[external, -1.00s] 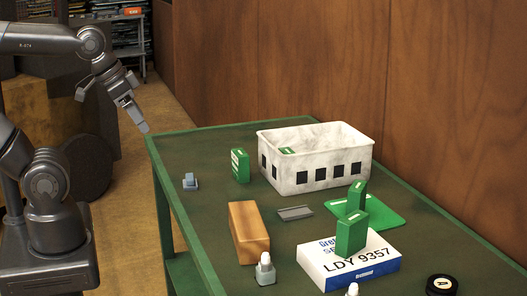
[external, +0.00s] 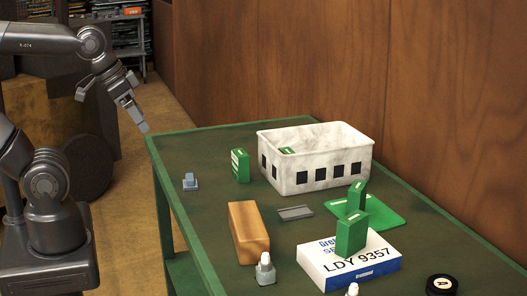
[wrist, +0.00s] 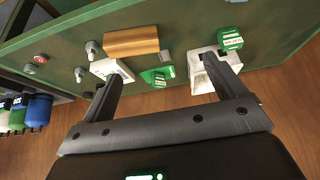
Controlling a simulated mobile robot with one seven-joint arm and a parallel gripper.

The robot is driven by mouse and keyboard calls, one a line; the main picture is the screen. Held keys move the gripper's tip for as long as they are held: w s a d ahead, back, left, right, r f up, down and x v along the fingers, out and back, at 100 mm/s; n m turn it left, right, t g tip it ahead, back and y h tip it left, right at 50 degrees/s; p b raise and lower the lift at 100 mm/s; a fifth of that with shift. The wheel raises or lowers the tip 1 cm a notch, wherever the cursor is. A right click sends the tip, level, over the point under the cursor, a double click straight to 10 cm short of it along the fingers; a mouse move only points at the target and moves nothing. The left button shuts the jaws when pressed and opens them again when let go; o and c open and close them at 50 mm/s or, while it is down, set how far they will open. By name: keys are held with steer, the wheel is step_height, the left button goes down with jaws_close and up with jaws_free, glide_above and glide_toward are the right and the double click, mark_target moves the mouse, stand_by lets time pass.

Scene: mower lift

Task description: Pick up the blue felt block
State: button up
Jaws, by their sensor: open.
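A small blue-grey block (external: 190,182), which looks like the blue felt block, sits on the green table near its left edge in the external view. A small bluish thing at the top edge of the wrist view (wrist: 235,1) may be the same block, cut off by the frame. My gripper (external: 141,125) is above and beyond the table's far left corner, apart from the block. In the wrist view my gripper (wrist: 161,68) has its two fingers spread wide, with nothing held between them.
A white bin (external: 317,178) stands at the back, with a green box (external: 240,166) left of it. An orange-brown block (external: 249,232), a grey tray (external: 295,213), a white box (external: 349,266) with a green box on it, and small bottles (external: 265,269) stand nearer. Table around the blue block is clear.

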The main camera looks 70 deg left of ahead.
steer(key=shift+c, duration=0.4)
steer(key=m+g, duration=0.2)
steer(key=g, duration=0.3)
glide_above(190, 176)
step_height(190, 176, down, 17)
steer(key=shift+g, duration=0.3)
steer(key=f, duration=0.5)
steer(key=shift+w+f, duration=0.25)
steer(key=shift+f, duration=0.1)
steer(key=shift+s+d+f, duration=0.1)
steer(key=shift+s+f, duration=0.05)
steer(key=shift+f, duration=1.4)
steer(key=shift+s+f, duration=0.15)
steer(key=shift+f, duration=1.4)
steer(key=shift+c, duration=0.2)
